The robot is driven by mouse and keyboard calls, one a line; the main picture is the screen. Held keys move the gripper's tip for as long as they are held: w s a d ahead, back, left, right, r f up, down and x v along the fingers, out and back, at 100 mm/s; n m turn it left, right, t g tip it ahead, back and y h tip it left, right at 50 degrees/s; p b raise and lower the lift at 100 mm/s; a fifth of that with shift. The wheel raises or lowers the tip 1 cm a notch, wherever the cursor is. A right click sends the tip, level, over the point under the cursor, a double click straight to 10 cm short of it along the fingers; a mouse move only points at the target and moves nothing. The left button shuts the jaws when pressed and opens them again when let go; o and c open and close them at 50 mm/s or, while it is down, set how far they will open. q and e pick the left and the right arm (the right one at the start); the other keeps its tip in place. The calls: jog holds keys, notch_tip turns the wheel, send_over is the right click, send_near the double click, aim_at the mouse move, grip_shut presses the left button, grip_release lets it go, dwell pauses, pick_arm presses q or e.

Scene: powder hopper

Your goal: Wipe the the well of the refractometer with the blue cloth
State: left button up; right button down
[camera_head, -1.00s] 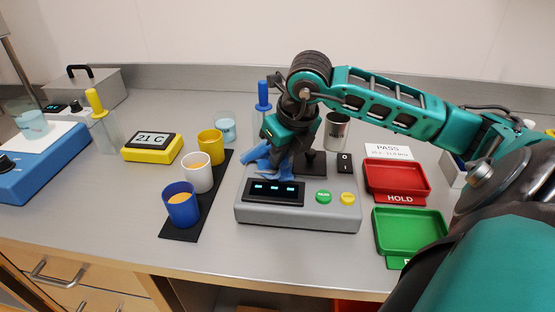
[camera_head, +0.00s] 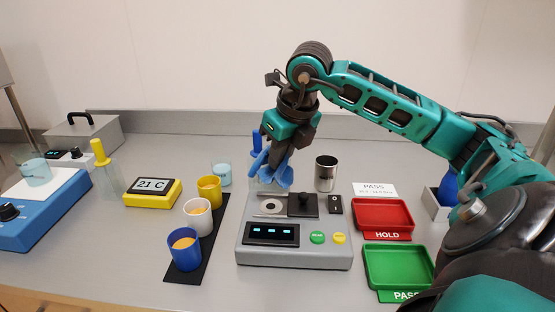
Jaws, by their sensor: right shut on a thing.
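The refractometer (camera_head: 294,259) is a grey box on the bench with a dark display, a green and a yellow button. Its round well (camera_head: 271,205) shows on the plate at its upper left, beside a black block with a knob (camera_head: 304,203). My right gripper (camera_head: 278,168) is shut on the blue cloth (camera_head: 271,176). It holds the crumpled cloth above and behind the well, apart from it as far as I can see. My left gripper is not in view.
Blue, white and yellow cups (camera_head: 184,250) stand on a black mat left of the refractometer. A steel cup (camera_head: 326,174) stands behind it. A red tray (camera_head: 383,215) and a green tray (camera_head: 400,267) lie to the right. A blue-handled tool stands behind the cloth.

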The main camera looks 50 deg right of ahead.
jog(key=shift+d, duration=0.1)
notch_tip(320, 180, up, 10)
jog(key=shift+p, duration=0.3)
dwell(0.6)
dwell(0.5)
